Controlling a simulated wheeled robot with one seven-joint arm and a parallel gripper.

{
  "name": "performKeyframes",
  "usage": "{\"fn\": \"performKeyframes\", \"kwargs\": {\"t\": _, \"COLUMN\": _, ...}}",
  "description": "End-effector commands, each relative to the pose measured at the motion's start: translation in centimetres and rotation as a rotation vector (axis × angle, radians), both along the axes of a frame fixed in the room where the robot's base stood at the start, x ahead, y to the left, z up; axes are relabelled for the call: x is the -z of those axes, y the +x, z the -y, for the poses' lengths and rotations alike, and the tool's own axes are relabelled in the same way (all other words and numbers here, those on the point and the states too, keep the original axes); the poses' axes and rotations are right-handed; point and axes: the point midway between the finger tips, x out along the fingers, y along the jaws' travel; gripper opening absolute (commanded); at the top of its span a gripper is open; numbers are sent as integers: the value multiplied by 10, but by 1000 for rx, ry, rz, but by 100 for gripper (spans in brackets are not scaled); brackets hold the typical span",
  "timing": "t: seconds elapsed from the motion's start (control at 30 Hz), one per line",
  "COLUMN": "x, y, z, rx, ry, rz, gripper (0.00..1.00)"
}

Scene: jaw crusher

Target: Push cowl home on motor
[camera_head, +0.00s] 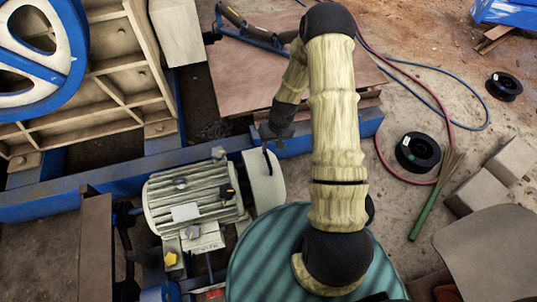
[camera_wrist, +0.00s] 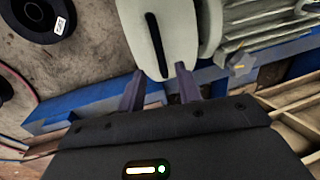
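The grey-green finned motor (camera_head: 192,198) sits on the blue frame. The pale cowl (camera_head: 264,182) stands at its right end, with a dark slot in its face. In the wrist view the cowl (camera_wrist: 178,30) is beside the motor's finned body (camera_wrist: 262,28), with a narrow gap or step showing between them. I cannot tell how far it is seated. My gripper (camera_head: 270,138) is at the cowl's far edge in the head view. In the wrist view my gripper (camera_wrist: 160,80) has its two fingers apart at the cowl's near edge; contact is unclear.
A blue beam (camera_head: 60,203) runs behind the motor. A blue flywheel (camera_head: 70,75) and ribbed crusher body stand at the upper left. A green striped round top (camera_head: 262,262) lies under my arm. Black spools (camera_head: 418,152), hoses, a broom and blocks lie right.

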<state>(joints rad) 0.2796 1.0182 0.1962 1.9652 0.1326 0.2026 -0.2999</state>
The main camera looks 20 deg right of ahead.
Motion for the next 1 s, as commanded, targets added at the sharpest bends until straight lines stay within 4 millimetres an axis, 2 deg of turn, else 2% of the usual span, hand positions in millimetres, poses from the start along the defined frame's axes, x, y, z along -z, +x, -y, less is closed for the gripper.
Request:
{"fn": "performKeyframes", "kwargs": {"t": 0.1, "x": 23, "y": 0, "z": -5, "rx": 0, "ry": 1, "rz": -1, "gripper": 34}}
{"fn": "performKeyframes", "kwargs": {"t": 0.3, "x": 50, "y": 0, "z": -10, "rx": 0, "ry": 0, "rz": 0, "gripper": 34}}
{"fn": "performKeyframes", "kwargs": {"t": 0.43, "x": 56, "y": 0, "z": -11, "rx": 0, "ry": 0, "rz": 0, "gripper": 34}}
{"fn": "performKeyframes", "kwargs": {"t": 0.67, "x": 56, "y": 0, "z": -11, "rx": -1, "ry": 0, "rz": 1, "gripper": 34}}
{"fn": "performKeyframes", "kwargs": {"t": 0.7, "x": 56, "y": 0, "z": -11, "rx": -1, "ry": 0, "rz": 0, "gripper": 32}}
{"fn": "performKeyframes", "kwargs": {"t": 0.87, "x": 56, "y": 0, "z": -11, "rx": -1, "ry": 0, "rz": 0, "gripper": 1}}
{"fn": "performKeyframes", "kwargs": {"t": 1.0, "x": 56, "y": 0, "z": -11, "rx": -1, "ry": 0, "rz": 0, "gripper": 0}}
